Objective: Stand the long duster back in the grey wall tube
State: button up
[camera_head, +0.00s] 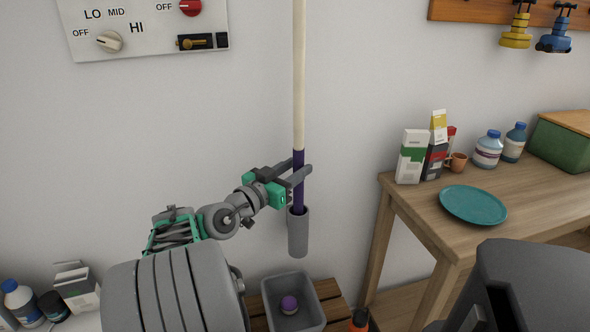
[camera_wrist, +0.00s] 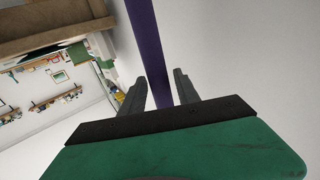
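The long duster stands upright against the white wall, with a pale upper shaft (camera_head: 299,75) and a purple lower handle (camera_head: 298,195). Its lower end meets the mouth of the grey wall tube (camera_head: 298,238) and appears to be inside it; its top is out of frame. My gripper (camera_head: 300,168) is just above the tube, one finger on each side of the purple handle. In the wrist view, the fingers (camera_wrist: 161,77) are apart, with visible gaps between them and the purple handle (camera_wrist: 146,35). The tube is not seen in the wrist view.
A grey bin (camera_head: 272,308) holding a purple-topped item sits on a wooden slatted surface below the tube. A wooden table (camera_head: 432,228) with a teal plate (camera_head: 473,204), cartons and bottles stands at right. A control panel (camera_head: 150,20) is on the wall above left.

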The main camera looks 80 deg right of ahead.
jog(key=shift+o, duration=0.8)
